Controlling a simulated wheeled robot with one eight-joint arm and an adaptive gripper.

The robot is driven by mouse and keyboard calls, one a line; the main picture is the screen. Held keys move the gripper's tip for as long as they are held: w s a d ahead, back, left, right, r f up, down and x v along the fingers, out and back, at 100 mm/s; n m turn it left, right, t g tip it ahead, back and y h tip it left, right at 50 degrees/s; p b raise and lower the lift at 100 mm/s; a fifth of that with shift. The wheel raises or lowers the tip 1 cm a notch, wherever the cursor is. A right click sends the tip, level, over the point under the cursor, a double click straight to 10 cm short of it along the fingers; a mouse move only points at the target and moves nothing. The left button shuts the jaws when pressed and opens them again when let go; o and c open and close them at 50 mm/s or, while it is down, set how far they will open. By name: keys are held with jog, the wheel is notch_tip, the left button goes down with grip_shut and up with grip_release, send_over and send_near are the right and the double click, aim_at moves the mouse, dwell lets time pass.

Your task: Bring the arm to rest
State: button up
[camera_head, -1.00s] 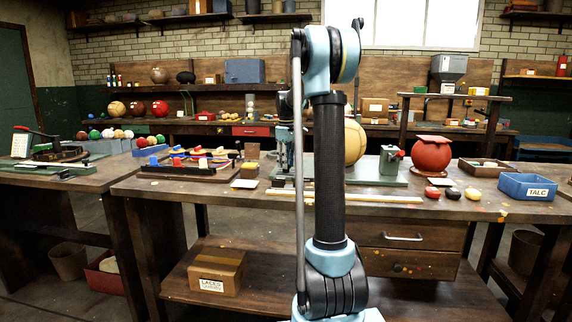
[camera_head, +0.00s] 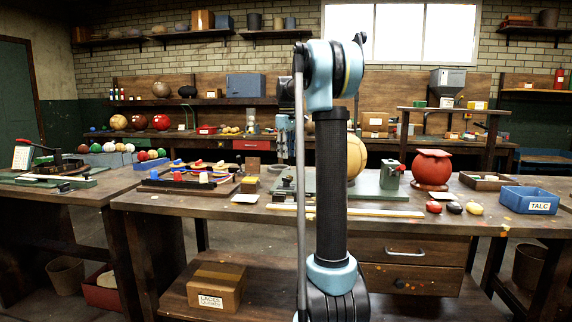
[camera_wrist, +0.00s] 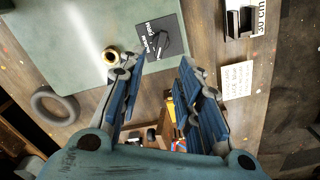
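My arm stands upright in the middle of the head view, its elbow high and a forearm part pointing away over the workbench (camera_head: 400,230). My gripper (camera_wrist: 158,72) shows in the wrist view with its two blue-padded fingers spread apart. It is open and nothing lies between the fingers. It points down over the bench, above the edge of a green mat (camera_wrist: 75,35). In the head view the gripper is mostly hidden behind my arm.
A brass ring (camera_wrist: 110,55), a black card (camera_wrist: 160,42) and a grey ring (camera_wrist: 55,106) lie below. A red ball (camera_head: 432,169), a tan ball (camera_head: 356,155) and a blue talc box (camera_head: 530,200) stand on the bench. A tray (camera_head: 190,185) of tools lies left.

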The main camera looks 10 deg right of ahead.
jog(key=shift+r, duration=0.65)
jog(key=s+f+m+t, duration=0.15)
jog(key=s+f, duration=0.35)
jog(key=s, duration=0.7)
jog(key=s+f+m, duration=0.3)
jog(key=s+f, duration=0.1)
jog(key=s, duration=0.9)
jog(key=s+f+m, duration=0.4)
jog(key=s+f, duration=1.5)
jog(key=f, duration=0.1)
jog(key=shift+t, duration=0.35)
jog(key=shift+d, duration=0.1)
